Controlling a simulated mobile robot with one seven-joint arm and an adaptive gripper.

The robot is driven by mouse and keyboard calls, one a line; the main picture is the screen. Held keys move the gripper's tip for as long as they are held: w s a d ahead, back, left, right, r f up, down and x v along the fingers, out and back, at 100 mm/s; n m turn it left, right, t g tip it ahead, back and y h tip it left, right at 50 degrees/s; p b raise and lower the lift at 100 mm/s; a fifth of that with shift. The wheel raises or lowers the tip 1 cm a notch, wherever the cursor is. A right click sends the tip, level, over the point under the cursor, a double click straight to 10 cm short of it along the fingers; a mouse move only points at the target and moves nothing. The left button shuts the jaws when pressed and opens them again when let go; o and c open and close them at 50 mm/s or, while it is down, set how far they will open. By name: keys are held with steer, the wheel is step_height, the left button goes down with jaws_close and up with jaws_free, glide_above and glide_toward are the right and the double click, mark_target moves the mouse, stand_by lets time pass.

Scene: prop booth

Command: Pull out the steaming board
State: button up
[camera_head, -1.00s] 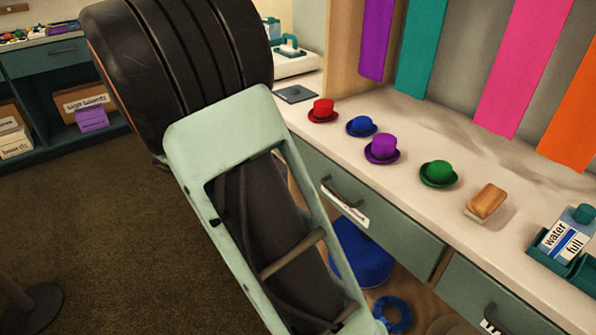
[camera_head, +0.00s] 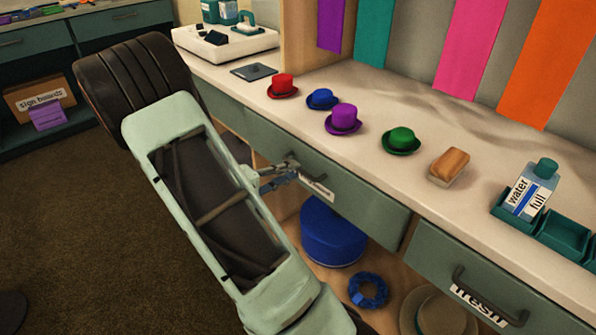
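No board lies pulled out in view. A green drawer-like front (camera_head: 365,205) under the counter is flush with its neighbours. It carries a white label (camera_head: 317,189) whose text I cannot read, so I cannot tell if this is the steaming board. My gripper (camera_head: 291,168) is at the handle on this front, which it mostly hides. I cannot tell whether its fingers are apart or closed on the handle. My pale green arm link and dark joint cover the left middle of the view.
Red (camera_head: 282,86), blue (camera_head: 322,99), purple (camera_head: 343,119) and green (camera_head: 401,141) small hats stand on the counter with a brush (camera_head: 449,167) and a water bottle (camera_head: 529,190). A second drawer (camera_head: 470,270) is at right. Below are a blue hat (camera_head: 333,232) and a blue ring (camera_head: 368,291).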

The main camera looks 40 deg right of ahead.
steer(key=shift+x, duration=1.8)
jaws_close()
